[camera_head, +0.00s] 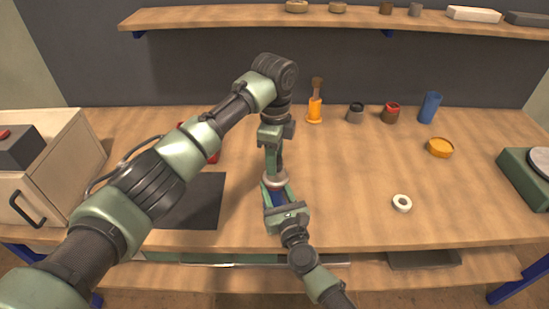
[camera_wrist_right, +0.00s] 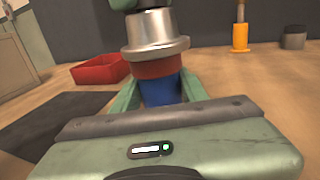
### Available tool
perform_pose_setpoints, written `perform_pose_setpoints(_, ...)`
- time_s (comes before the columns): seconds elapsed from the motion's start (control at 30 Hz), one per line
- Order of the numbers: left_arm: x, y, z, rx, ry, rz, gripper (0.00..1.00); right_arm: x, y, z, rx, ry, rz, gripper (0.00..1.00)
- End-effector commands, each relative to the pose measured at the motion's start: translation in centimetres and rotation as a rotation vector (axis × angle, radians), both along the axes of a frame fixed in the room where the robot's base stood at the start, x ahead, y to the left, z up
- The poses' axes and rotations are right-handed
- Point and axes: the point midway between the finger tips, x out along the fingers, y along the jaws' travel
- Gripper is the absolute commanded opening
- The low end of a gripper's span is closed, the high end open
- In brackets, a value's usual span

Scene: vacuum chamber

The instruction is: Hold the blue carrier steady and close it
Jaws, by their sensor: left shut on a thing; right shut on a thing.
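The blue carrier (camera_wrist_right: 162,90) stands upright between the fingers of my right gripper (camera_wrist_right: 155,95), which is shut on its body. It has a reddish-brown band (camera_wrist_right: 158,68) at its top. A silver cap (camera_wrist_right: 155,33) sits directly above the band, with no clear gap; I cannot tell whether it is fastened. My left gripper (camera_head: 273,170) comes down from above and is shut on the cap, which shows as a pale ring in the head view (camera_head: 276,180). In the head view my right gripper (camera_head: 275,190) hides most of the carrier.
A dark mat (camera_head: 200,205) and a red tray (camera_wrist_right: 100,70) lie to the left. An orange holder (camera_head: 315,108), several small containers, another blue cylinder (camera_head: 430,107), an orange dish (camera_head: 440,147) and a white ring (camera_head: 402,202) stand to the right. The table between is clear.

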Motion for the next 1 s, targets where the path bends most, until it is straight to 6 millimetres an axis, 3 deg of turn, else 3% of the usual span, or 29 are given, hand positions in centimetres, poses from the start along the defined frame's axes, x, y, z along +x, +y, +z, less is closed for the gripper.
perform_pose_setpoints(0.23,0.1,0.1,0.0,0.001,-0.002,-0.480,0.00,0.0,0.0,0.0,0.000,0.000,-0.001,0.00)
perform_pose_setpoints(0.4,0.1,0.1,0.0,0.001,-0.002,-0.492,0.00,0.0,0.0,0.0,0.000,0.000,-0.001,0.00)
perform_pose_setpoints(0.43,0.1,0.1,0.0,0.001,-0.002,-0.491,0.45,0.0,0.0,0.0,0.000,0.000,-0.001,0.00)
perform_pose_setpoints(0.5,0.1,0.1,0.0,0.001,-0.002,-0.491,0.59,0.0,0.0,0.0,0.000,0.000,-0.001,0.00)
perform_pose_setpoints(0.83,0.1,0.0,0.2,0.000,-0.001,-0.490,0.59,0.0,0.0,0.0,0.000,0.000,0.000,0.00)
perform_pose_setpoints(1.0,0.1,0.0,1.7,-0.002,-0.004,-0.490,0.59,0.0,0.0,0.0,0.000,0.000,0.000,0.00)
